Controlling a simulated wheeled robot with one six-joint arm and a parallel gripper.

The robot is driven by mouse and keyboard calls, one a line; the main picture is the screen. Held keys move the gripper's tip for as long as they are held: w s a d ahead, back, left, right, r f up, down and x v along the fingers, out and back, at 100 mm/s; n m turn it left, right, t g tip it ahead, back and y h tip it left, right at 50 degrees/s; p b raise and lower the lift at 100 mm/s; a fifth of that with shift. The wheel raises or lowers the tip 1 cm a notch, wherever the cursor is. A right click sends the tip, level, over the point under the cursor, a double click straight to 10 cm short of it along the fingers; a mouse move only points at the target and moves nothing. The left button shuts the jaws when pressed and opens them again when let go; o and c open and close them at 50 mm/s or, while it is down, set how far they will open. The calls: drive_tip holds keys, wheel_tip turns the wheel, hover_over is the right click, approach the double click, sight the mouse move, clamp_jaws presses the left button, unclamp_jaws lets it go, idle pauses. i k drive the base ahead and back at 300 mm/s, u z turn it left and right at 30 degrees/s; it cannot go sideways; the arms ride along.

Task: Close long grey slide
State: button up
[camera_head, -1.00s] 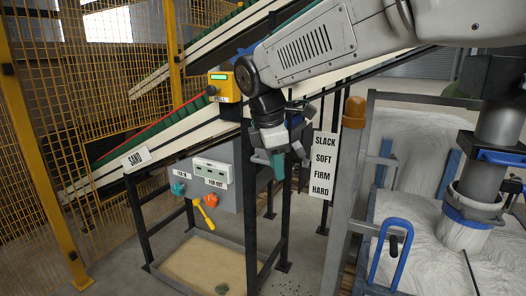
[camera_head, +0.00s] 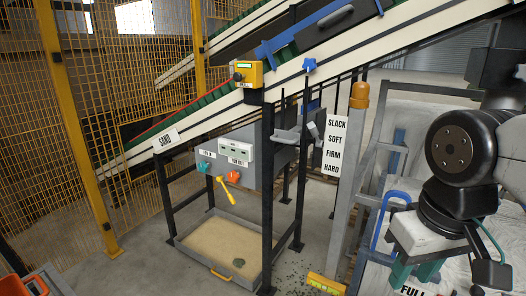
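A flat grey plate or handle (camera_head: 286,135) sticks out beside the grey sand box (camera_head: 240,165), by the post left of the SLACK/SOFT/FIRM/HARD sign (camera_head: 332,158). Another long grey bar (camera_head: 335,16) lies on the blue frame on the upper conveyor. I cannot tell for sure which is the long grey slide, or how far either is open. My gripper (camera_head: 415,272) is at the lower right, well away from both. Its two teal fingers point down and look apart, with nothing visible between them.
A sand tray (camera_head: 222,276) stands on the floor under the box. A yellow lever (camera_head: 227,191) and teal and orange knobs are on the box front. A post with an orange cap (camera_head: 359,96) and a blue handle (camera_head: 384,212) stand between my gripper and the box.

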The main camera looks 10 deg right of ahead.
sight(291, 136)
drive_tip(key=u, duration=0.45)
drive_tip(key=k, duration=1)
drive_tip(key=z, duration=0.2)
drive_tip(key=i, duration=0.6)
drive_tip(key=z, duration=0.6)
drive_tip(key=i, duration=0.7)
drive_tip(key=u, duration=0.8)
drive_tip(key=i, duration=0.6)
drive_tip(key=u, duration=0.6)
